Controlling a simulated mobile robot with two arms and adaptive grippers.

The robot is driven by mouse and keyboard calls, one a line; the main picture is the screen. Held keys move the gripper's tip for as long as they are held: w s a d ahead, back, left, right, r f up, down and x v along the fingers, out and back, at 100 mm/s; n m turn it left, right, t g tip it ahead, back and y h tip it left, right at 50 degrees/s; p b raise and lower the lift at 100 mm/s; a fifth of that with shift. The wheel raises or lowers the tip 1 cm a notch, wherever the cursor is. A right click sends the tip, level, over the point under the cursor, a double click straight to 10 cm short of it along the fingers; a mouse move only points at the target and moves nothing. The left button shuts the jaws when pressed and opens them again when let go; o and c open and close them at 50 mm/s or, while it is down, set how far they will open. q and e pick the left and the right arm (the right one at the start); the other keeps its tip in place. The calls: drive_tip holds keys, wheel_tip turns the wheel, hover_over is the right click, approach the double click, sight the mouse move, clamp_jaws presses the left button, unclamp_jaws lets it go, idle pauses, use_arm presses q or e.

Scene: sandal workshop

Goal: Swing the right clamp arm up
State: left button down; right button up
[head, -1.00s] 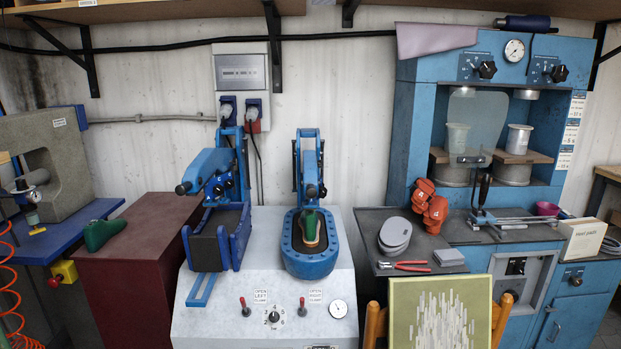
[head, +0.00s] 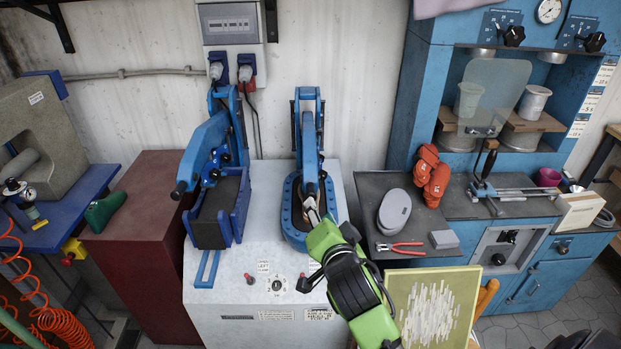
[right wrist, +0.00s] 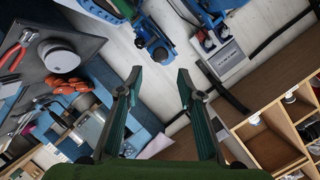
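The right clamp arm (head: 309,150) is blue and leans forward over the right station's blue-rimmed pad (head: 289,222) on the pale press. Its front end is lowered over the pad, close to my right gripper. My right gripper (head: 314,208) reaches in from the lower right at that end and hides part of the pad and whatever lies on it. In the right wrist view (right wrist: 159,74) its two fingers are spread with nothing gripped, and the blue clamp mechanism (right wrist: 155,45) shows beyond the gap. I cannot tell whether a finger touches the arm. My left gripper is out of view.
The left clamp arm (head: 203,150) reaches forward above the left pad (head: 217,212). Red levers and a dial (head: 277,285) are on the press front. At right, a dark bench (head: 371,200) holds grey soles (head: 394,211) and red pliers (head: 400,247). A maroon cabinet (head: 140,235) stands left.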

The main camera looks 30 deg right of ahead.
sight(313, 197)
drive_tip(key=p+x, duration=0.3)
drive_tip(key=x, duration=0.6)
drive_tip(key=shift+w+d, duration=0.1)
drive_tip(key=shift+w, duration=0.25)
drive_tip(key=shift+p+x, duration=0.35)
drive_tip(key=shift+x, duration=0.4)
drive_tip(key=shift+w+d+f, duration=0.1)
drive_tip(key=shift+w+f, duration=0.3)
drive_tip(key=shift+w, duration=0.15)
drive_tip(key=shift+s+r, duration=0.1)
clamp_jaws()
drive_tip(key=shift+r, duration=0.1)
